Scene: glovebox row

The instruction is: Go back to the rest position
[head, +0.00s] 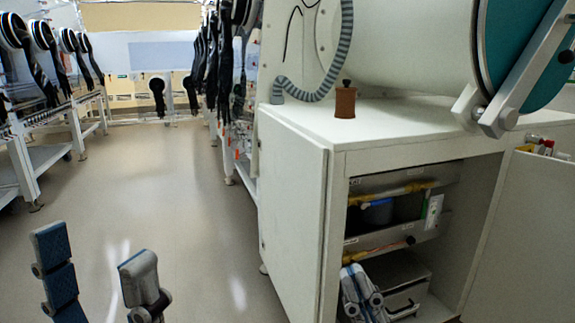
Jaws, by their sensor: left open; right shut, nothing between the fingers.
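My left gripper (94,254) is at the lower left of the head view, above the bare floor. Its two grey-blue fingers are wide apart with nothing between them. My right gripper (361,276) is at the bottom, right of the middle, in front of the open white cabinet (293,198). Its fingers are close together and hold nothing. It overlaps the lower part of the cabinet opening in the picture; I cannot tell whether it is inside the opening.
A metal box (402,287) sits low in the cabinet, close to my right gripper. The cabinet's open door (520,240) stands at the right. A brown bottle (345,102) is on the cabinet top. Clear floor (165,185) runs along the aisle between glovebox rows.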

